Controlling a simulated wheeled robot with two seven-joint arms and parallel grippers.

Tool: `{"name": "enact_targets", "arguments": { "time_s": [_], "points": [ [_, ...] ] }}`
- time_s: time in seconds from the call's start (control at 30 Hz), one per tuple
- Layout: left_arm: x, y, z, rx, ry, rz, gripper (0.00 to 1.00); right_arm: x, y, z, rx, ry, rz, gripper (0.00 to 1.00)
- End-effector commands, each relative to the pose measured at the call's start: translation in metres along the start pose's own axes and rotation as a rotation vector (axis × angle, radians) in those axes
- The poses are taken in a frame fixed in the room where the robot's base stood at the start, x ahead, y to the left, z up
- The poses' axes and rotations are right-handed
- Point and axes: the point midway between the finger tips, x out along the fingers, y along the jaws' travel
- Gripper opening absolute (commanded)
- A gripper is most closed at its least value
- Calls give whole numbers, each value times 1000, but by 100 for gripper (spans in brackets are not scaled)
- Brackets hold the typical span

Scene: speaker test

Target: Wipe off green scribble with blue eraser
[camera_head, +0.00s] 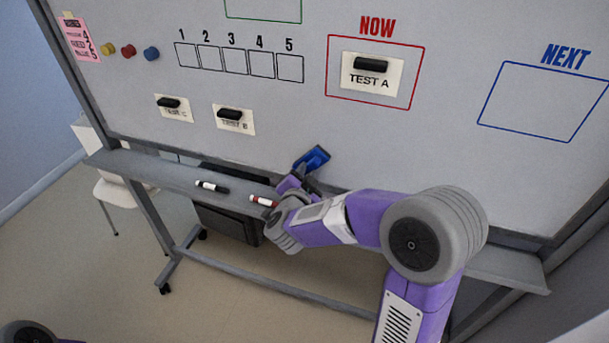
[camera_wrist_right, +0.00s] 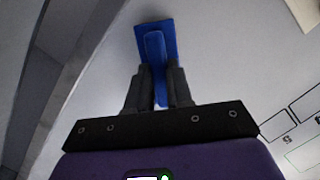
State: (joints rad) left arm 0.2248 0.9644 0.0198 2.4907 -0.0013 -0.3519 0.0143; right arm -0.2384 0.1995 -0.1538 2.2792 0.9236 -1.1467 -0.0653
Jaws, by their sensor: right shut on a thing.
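The blue eraser (camera_head: 314,157) is at the lower part of the whiteboard (camera_head: 440,160), just above the tray ledge, in the head view. My right gripper (camera_head: 301,170) is shut on it. In the right wrist view, the two dark fingers (camera_wrist_right: 156,76) pinch the handle of the eraser (camera_wrist_right: 155,38), and its wide blue plate lies beyond them. I cannot tell whether it touches the board. I see no green scribble; the only green is a box outline (camera_head: 262,20) at the top edge, cut off by the frame. My left gripper is not in view.
A black marker (camera_head: 212,187) and a red marker (camera_head: 263,201) lie on the ledge (camera_head: 165,172). Magnet cards TEST A (camera_head: 380,80), TEST B (camera_head: 234,124) and TEST C (camera_head: 174,112) are on the board. Yellow, red and blue magnets sit upper left. The board's lower right is bare.

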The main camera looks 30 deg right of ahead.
Motion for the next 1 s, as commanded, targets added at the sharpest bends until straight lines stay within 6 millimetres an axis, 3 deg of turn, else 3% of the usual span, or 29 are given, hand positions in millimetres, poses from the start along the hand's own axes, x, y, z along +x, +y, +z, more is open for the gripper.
{"name": "enact_targets", "arguments": {
  "time_s": [0.33,0.7,1.0],
  "points": [
    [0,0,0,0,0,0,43,4,1,-3,0,2,-1,0],
    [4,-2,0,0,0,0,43,-2,26,-21,1,2,1,0],
    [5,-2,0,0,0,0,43,-1,32,-26,0,2,0,0]
  ]
}}
